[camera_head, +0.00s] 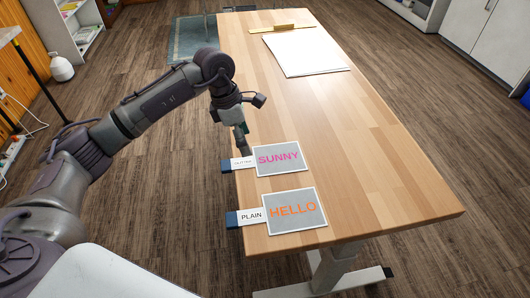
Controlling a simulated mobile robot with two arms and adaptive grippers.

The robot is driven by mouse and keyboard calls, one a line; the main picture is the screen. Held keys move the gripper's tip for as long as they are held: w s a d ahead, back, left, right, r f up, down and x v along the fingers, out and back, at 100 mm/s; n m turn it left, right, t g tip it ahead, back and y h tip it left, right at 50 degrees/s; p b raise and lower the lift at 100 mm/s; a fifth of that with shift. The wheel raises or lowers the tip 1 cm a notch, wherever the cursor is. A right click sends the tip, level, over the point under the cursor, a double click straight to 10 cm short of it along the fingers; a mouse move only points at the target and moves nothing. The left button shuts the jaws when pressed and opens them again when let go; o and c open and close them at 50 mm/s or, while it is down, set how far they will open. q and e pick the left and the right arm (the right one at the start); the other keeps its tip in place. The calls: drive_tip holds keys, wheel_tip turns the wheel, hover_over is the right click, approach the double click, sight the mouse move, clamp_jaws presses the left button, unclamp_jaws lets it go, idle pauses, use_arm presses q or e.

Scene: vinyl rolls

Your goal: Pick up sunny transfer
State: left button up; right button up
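The sunny transfer (278,160) is a grey sheet with pink "SUNNY" lettering, lying flat near the left edge of the wooden table (390,185). A white label tab with a dark blue end (227,166) sticks out from its left side, past the table edge. My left gripper (241,147) hangs just above and behind that tab, pointing down. Its fingers are small and dark here, so I cannot tell whether they are open or shut, or whether they touch the tab. My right gripper is not in view.
A similar sheet with orange "HELLO" lettering (292,211) and a "PLAIN" tab lies just in front. White sheets (306,52) and a gold-coloured bar (286,28) lie at the table's far end. The table's middle and right are clear.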

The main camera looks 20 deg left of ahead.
use_arm(q)
drive_tip(key=a+r+y, duration=0.1)
drive_tip(key=a+y, duration=0.2)
drive_tip(key=a, duration=0.4)
hover_over(226, 165)
drive_tip(key=shift+n+g, duration=0.3)
drive_tip(key=f, duration=0.7)
drive_tip(key=shift+w+a+p, duration=0.3)
drive_tip(key=shift+w+p, duration=0.05)
drive_tip(key=shift+s+d+f+p, duration=0.15)
drive_tip(key=shift+f+p, duration=0.15)
drive_tip(key=shift+f, duration=1.2)
drive_tip(key=shift+s+d+f+p, duration=0.15)
drive_tip(key=shift+f+p, duration=0.15)
drive_tip(key=shift+f, duration=1.15)
drive_tip(key=shift+a, duration=0.1)
drive_tip(key=c, duration=1)
drive_tip(key=shift+c, duration=0.2)
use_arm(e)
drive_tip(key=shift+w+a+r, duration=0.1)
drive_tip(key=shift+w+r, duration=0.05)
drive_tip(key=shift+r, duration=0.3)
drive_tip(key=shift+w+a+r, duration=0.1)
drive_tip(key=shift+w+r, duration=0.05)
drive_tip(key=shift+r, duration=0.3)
use_arm(q)
drive_tip(key=shift+r, duration=0.1)
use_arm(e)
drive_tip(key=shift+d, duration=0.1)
